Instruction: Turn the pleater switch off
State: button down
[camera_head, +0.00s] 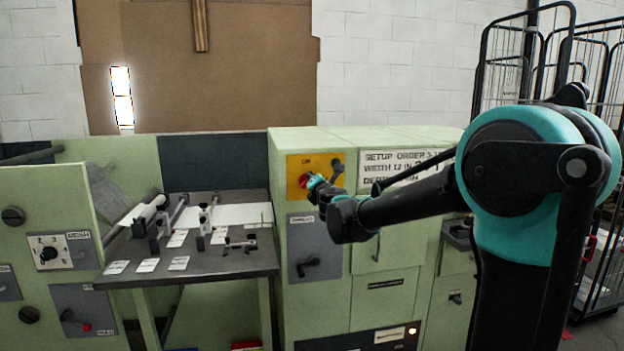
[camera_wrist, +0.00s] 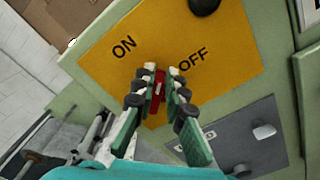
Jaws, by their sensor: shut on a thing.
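The pleater switch is a red handle (camera_wrist: 153,98) on a yellow plate (camera_wrist: 105,62) with the words ON and OFF. In the wrist view, ON is up and left of the handle and OFF is to its right. My gripper (camera_wrist: 157,80) is shut on the red handle, one finger on each side. The fingers hide part of the handle and its base. In the head view, the yellow plate (camera_head: 327,160) is on the green cabinet's upper left front, with my gripper (camera_head: 312,182) at the red handle (camera_head: 303,180).
A black knob (camera_wrist: 203,4) shares the yellow plate. A grey panel (camera_head: 303,232) with a black handle is below it. A dark worktable (camera_head: 205,262) with rods and white cards stands left of the cabinet. Wire cages (camera_head: 540,60) stand at the right.

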jog(key=shift+d+f+m, duration=0.1)
jog(key=shift+f+m, duration=0.15)
jog(key=shift+m, duration=1.1)
jog(key=shift+d+f+m, duration=0.15)
jog(key=shift+f+m, duration=0.15)
jog(key=shift+m, duration=1.1)
jog(key=shift+d+f+m, duration=0.1)
jog(key=shift+f+m, duration=0.15)
jog(key=shift+m, duration=1.1)
jog(key=c, duration=1.6)
grip_release()
jog(key=shift+o, duration=0.2)
jog(key=v, duration=1.2)
